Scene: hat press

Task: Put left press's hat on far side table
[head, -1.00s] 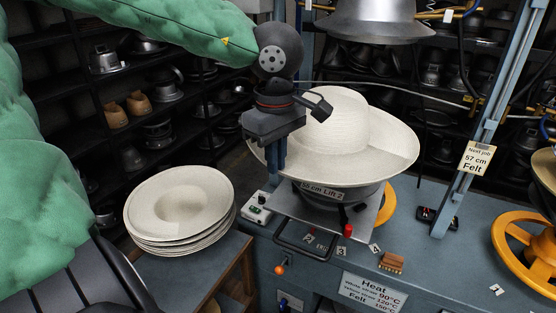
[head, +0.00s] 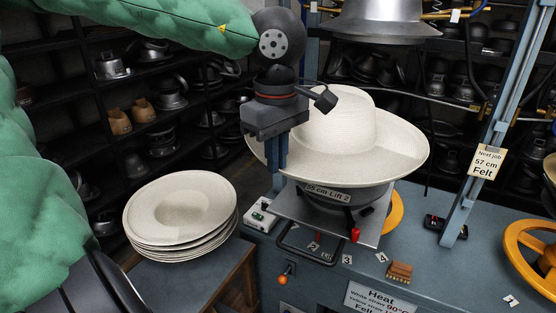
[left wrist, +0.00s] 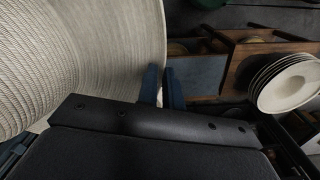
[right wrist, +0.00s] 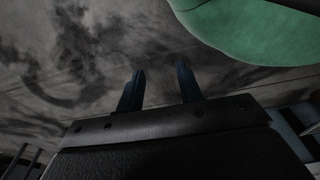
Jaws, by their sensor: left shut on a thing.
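The cream straw hat (head: 345,135) sits on the left press's lower mould (head: 340,193), labelled 55 cm Lift 2, crown up and brim slightly tilted. My left gripper (head: 276,165) points down at the hat's left brim edge and is shut on that edge. In the left wrist view the brim (left wrist: 95,60) runs to the blue fingers (left wrist: 161,90). A side table (head: 200,275) at the left holds a stack of cream hats (head: 180,212). The stack also shows in the left wrist view (left wrist: 285,82). My right gripper (right wrist: 158,90) is open and empty over the floor.
The metal upper press head (head: 380,18) hangs above the hat. A blue upright post (head: 490,120) stands right of it. A yellow handwheel (head: 535,250) is at the far right. A wooden brush (head: 398,272) lies on the bench. Shelves of moulds (head: 150,90) fill the back.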

